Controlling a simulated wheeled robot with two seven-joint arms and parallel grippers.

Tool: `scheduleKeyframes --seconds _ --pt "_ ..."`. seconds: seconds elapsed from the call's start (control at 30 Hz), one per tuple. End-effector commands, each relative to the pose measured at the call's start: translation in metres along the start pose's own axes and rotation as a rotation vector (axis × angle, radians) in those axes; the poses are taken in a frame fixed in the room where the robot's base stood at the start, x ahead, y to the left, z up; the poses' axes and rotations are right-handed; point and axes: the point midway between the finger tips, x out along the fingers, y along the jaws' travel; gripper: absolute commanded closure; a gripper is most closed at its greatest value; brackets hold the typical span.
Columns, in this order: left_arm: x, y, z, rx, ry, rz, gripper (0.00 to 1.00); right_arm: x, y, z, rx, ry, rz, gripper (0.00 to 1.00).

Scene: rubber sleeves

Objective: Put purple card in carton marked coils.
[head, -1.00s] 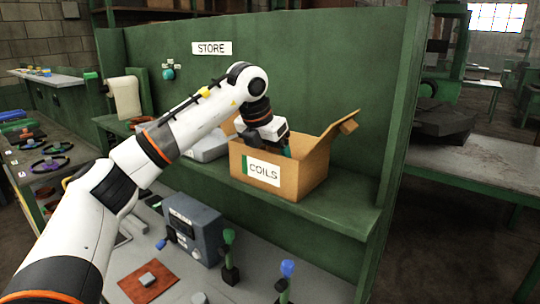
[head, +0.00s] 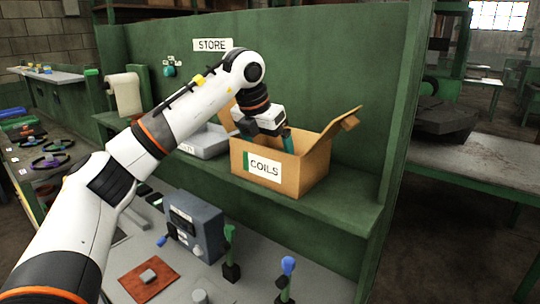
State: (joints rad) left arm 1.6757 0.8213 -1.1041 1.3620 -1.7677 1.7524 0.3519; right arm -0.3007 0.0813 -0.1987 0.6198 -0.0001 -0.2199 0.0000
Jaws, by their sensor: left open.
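The open-topped cardboard carton marked COILS (head: 282,181) stands on the green shelf, its flaps spread. My left gripper (head: 284,143) is over the carton's opening, open, with its fingers pointing down and a teal part showing at the fingers. The carton's front wall and the gripper itself hide the inside of the carton. I see no purple card in this view. My right gripper is not in view.
A grey tray (head: 205,142) sits on the shelf left of the carton, partly behind my arm. The shelf (head: 335,208) is clear at the carton's right. Below stand a grey box (head: 207,232) and green and blue-topped levers (head: 287,266).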

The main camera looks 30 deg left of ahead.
Motion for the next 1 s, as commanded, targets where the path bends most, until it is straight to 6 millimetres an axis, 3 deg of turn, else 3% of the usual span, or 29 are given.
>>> scheduleKeyframes --seconds 0.2,0.4,0.6,1.0 --pt "-0.049 0.001 -0.001 0.001 0.007 0.001 0.0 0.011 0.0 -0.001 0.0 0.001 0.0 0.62" --pt "-0.081 0.001 0.0 0.001 0.003 0.0 0.0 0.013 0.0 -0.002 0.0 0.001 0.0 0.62" --pt "-0.093 0.0 0.0 0.001 0.0 0.0 0.0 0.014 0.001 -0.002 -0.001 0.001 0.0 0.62" --pt "-0.094 0.0 0.0 0.001 0.0 0.0 0.0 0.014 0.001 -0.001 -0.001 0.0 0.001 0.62"
